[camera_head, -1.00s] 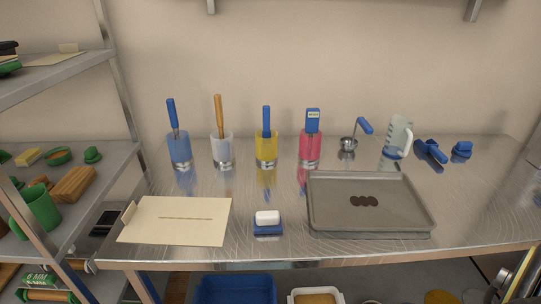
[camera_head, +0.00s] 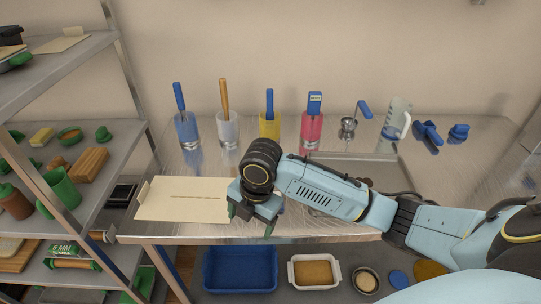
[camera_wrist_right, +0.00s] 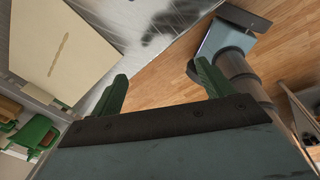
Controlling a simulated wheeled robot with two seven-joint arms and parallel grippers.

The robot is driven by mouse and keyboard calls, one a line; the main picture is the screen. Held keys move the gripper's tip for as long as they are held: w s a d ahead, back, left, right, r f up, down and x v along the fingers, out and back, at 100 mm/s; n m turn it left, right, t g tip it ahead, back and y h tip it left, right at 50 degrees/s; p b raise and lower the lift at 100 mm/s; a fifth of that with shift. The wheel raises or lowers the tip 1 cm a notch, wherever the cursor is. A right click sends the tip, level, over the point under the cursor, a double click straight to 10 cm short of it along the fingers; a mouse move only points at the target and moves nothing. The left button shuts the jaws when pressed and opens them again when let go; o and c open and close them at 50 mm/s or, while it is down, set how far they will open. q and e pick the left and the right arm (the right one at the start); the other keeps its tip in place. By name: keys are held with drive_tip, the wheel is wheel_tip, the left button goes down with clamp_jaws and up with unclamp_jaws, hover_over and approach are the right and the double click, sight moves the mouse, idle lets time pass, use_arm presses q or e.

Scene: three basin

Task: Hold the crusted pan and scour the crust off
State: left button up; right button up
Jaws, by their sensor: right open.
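The grey pan (camera_head: 365,170) lies on the metal table right of centre in the head view. My right arm crosses in front of it, so only parts of its back show and its dark crust is hidden. My right gripper (camera_head: 251,217) points down over the table's front edge, left of the pan and apart from it. It is open and looks empty. The right wrist view shows its two green fingers (camera_wrist_right: 160,86) spread with nothing between them. The white block on its blue holder is hidden behind my right arm. My left gripper is not in view.
A cream board (camera_head: 182,200) lies left of my right gripper. Blue (camera_head: 188,132), clear (camera_head: 228,130), yellow (camera_head: 270,127) and pink (camera_head: 311,133) cups with handled tools stand along the back. A measuring jug (camera_head: 395,117) stands farther right. A blue bin (camera_head: 240,268) sits below.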

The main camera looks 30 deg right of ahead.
drive_tip(key=w+d+r+n+g+h, duration=0.1)
drive_tip(key=w+d+r+n, duration=0.5)
drive_tip(key=d+r, duration=0.4)
wheel_tip(320, 180, down, 13)
drive_tip(key=shift+w+a+f, duration=0.1)
drive_tip(key=shift+f, duration=0.05)
drive_tip(key=shift+c, duration=0.3)
drive_tip(key=c, duration=1.1)
drive_tip(key=shift+r, duration=0.2)
wheel_tip(320, 180, up, 6)
drive_tip(key=p, duration=0.6)
drive_tip(key=shift+f, duration=0.1)
